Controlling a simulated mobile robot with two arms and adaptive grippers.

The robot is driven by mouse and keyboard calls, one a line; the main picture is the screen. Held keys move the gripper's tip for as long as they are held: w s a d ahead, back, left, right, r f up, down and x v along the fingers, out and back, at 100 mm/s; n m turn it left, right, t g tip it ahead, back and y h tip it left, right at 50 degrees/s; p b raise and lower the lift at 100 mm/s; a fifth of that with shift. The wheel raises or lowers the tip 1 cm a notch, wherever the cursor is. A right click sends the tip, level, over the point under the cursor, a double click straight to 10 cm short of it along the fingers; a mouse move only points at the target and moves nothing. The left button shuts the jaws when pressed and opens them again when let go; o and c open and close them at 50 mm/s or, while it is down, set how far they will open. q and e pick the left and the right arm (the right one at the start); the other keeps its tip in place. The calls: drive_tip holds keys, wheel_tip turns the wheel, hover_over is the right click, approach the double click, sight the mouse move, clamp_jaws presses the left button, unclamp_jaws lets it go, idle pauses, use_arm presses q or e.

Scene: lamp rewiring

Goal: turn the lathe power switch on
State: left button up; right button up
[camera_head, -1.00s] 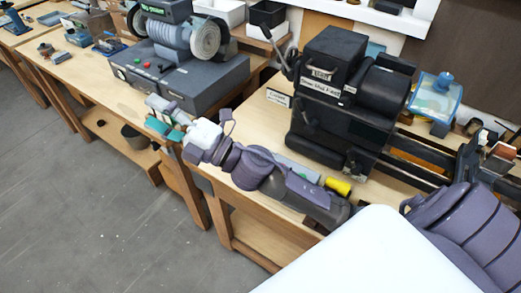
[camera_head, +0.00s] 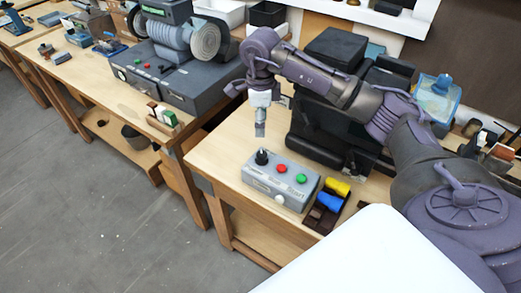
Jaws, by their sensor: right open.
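A grey control box (camera_head: 290,194) sits near the front edge of the lathe bench. On its top are a black knob (camera_head: 262,157), a red button (camera_head: 281,169) and a green button (camera_head: 301,178). A white round knob (camera_head: 280,198) is on its front face. My right gripper (camera_head: 260,131) points down above the box, just behind the black knob in the picture, and appears apart from it. It is open, with nothing seen in it. The black lathe (camera_head: 315,140) stands behind, partly hidden by my right arm. My left gripper is not in view.
Yellow (camera_head: 338,187) and blue (camera_head: 329,203) pieces lie in a dark holder right of the box. A grinder on a grey base (camera_head: 205,88) stands on the left bench. Bare bench top (camera_head: 215,146) lies left of the box.

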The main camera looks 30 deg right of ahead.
sight(261, 154)
wheel_tip(261, 154, down, 11)
drive_tip(key=p, duration=0.3)
drive_tip(key=shift+f+p, duration=0.35)
drive_tip(key=shift+f, duration=0.3)
clamp_jaws()
